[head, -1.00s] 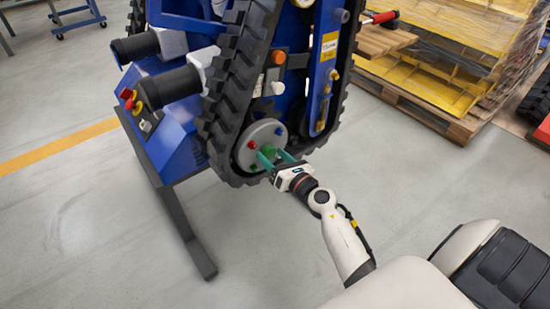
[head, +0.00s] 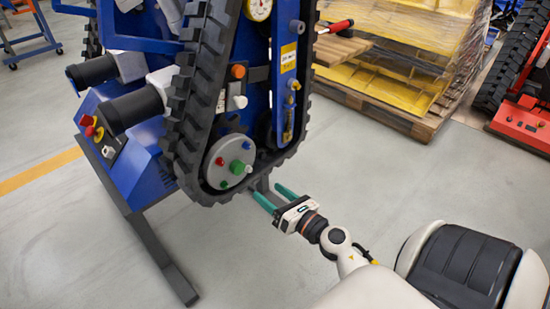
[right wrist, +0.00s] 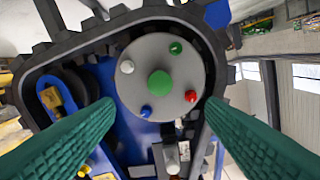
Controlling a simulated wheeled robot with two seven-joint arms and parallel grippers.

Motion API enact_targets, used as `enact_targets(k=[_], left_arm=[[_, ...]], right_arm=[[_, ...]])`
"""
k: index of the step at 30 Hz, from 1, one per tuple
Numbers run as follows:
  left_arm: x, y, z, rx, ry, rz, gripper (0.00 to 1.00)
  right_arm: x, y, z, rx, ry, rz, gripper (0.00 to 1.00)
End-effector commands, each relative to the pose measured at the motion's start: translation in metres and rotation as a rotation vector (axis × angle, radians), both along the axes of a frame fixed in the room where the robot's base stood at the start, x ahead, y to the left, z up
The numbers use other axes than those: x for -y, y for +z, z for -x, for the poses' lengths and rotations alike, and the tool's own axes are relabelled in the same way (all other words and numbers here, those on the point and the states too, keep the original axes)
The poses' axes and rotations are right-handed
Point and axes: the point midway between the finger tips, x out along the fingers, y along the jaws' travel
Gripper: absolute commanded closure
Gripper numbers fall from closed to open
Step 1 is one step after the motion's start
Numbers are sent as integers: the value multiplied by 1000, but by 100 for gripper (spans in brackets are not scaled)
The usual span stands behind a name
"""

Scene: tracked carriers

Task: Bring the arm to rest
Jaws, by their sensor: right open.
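My right gripper (head: 276,199) is open and empty, its two green fingers apart. In the head view it is in free air just right of and below the grey round disc (head: 230,162) on the tracked carrier (head: 258,108). The disc carries a green centre knob (head: 237,167) and small coloured knobs around it. In the right wrist view the disc (right wrist: 160,50) and its green centre knob (right wrist: 160,83) lie ahead, between and beyond the fingers (right wrist: 160,140), not touched by them. My left gripper is not in view.
The carrier's black track (head: 195,110) surrounds the disc, and its dark stand leg (head: 165,260) reaches the floor at left. Behind at right stands a pallet with wrapped yellow goods (head: 400,60). A red machine (head: 522,122) is at the far right. The floor between is clear.

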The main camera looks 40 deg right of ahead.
Motion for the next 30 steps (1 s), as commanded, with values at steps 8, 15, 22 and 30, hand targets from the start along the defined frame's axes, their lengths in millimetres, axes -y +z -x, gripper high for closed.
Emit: enact_targets(k=[8,15,22,30], left_arm=[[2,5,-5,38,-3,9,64],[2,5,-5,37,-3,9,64],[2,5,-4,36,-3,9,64],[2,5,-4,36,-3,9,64]], right_arm=[[1,1,8,1,0,0,36],[1,0,8,1,0,0,36],[0,3,7,6,-5,-20,36],[-9,51,7,126,-164,-816,36]])
